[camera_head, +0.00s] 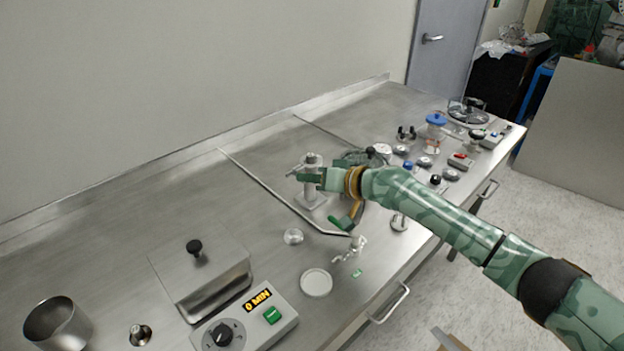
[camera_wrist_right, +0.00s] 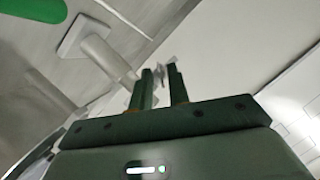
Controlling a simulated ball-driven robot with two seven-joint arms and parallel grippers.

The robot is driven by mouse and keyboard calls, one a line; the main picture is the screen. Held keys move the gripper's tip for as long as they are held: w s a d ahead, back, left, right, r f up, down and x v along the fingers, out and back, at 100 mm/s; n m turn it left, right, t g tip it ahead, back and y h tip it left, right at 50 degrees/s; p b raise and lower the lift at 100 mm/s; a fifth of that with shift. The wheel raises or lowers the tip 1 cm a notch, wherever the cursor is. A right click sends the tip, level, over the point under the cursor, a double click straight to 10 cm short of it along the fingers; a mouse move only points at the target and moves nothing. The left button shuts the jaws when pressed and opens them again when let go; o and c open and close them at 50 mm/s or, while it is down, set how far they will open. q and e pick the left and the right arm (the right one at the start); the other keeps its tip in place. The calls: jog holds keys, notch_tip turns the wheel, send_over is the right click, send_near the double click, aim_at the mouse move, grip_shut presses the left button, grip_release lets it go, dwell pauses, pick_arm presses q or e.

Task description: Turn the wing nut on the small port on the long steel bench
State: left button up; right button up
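The small port (camera_head: 313,188) is a pale steel post with a flange, standing on the long steel bench (camera_head: 130,210) near its middle. My right gripper (camera_head: 308,176) reaches in from the right, level with the port's upper part. In the right wrist view, my right gripper (camera_wrist_right: 160,82) has its two fingers apart. A small grey piece, seemingly the wing nut (camera_wrist_right: 160,70), shows at the gap between the fingertips; I cannot tell whether they touch it. The port's tube (camera_wrist_right: 108,55) runs up to the fingers from the left. My left gripper is out of view.
A bent steel rod (camera_head: 270,190) lies left of the port. A green-handled part (camera_head: 342,223) and a clear dish (camera_head: 316,282) are nearer the front. A timer box (camera_head: 245,318) stands at front left. Several small items crowd the bench's right end. The back left is clear.

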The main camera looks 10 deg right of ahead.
grip_shut()
pick_arm(q)
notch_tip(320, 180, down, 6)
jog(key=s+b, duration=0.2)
jog(key=b, duration=0.4)
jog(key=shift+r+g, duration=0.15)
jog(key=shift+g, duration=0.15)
pick_arm(e)
jog(key=shift+d+f+m+g+y, duration=0.15)
jog(key=shift+m+y, duration=0.55)
jog(key=shift+m, duration=0.55)
jog(key=shift+f+m+g+y, duration=0.15)
jog(key=shift+m+y, duration=0.55)
jog(key=shift+m, duration=0.55)
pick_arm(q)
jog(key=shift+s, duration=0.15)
pick_arm(e)
jog(key=shift+r, duration=0.15)
